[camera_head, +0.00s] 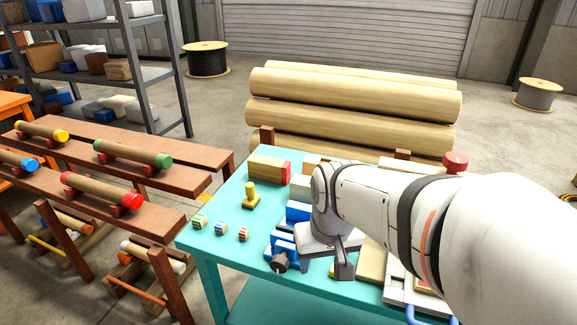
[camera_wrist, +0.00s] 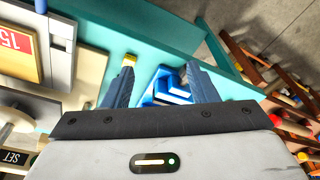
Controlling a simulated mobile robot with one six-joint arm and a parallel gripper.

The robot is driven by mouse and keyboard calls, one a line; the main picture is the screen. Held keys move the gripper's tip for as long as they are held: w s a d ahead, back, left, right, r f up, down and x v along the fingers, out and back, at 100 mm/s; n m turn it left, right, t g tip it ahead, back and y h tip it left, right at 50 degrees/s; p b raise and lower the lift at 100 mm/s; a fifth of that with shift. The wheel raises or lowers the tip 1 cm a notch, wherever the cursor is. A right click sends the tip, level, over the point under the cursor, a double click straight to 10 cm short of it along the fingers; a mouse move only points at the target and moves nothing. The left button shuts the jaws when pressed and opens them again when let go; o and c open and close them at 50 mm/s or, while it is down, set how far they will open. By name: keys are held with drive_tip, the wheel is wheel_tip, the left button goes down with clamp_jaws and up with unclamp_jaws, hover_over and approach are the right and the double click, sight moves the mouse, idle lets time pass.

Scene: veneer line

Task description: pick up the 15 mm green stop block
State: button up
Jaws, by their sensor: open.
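Between and beyond the fingers is a blue vise (camera_wrist: 170,90), which also shows in the head view (camera_head: 284,247). My arm hides part of the table right of the vise.
A yellow peg-like piece (camera_head: 250,194) and a wooden block with a red end (camera_head: 270,170) stand on the table. Large logs (camera_head: 350,110) lie behind the table. A brown rack (camera_head: 150,205) with rollers is left.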

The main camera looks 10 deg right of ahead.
drive_tip(key=w+d+m+p, duration=0.25)
drive_tip(key=w+d, duration=0.25)
drive_tip(key=w, duration=0.4)
drive_tip(key=w+d+f+m, duration=0.1)
drive_tip(key=w+d+f, duration=0.1)
drive_tip(key=f, duration=0.1)
drive_tip(key=w+d+f+m+g, duration=0.1)
drive_tip(key=w+d+f, duration=0.2)
drive_tip(key=w+d+f+m+b, duration=0.1)
drive_tip(key=w+d+f, duration=0.1)
drive_tip(key=w+f, duration=0.1)
drive_tip(key=shift+w+d+f+m+g, duration=0.15)
drive_tip(key=shift+d+m+g, duration=0.1)
drive_tip(key=shift+d+g, duration=0.15)
drive_tip(key=shift+w+d+f, duration=0.1)
drive_tip(key=shift+d+f, duration=0.05)
drive_tip(key=shift+f, duration=0.15)
drive_tip(key=f, duration=0.5)
drive_tip(key=s+f+p, duration=0.1)
drive_tip(key=f, duration=0.1)
drive_tip(key=shift+f, duration=0.25)
drive_tip(key=shift+c, duration=0.4)
drive_tip(key=c, duration=1)
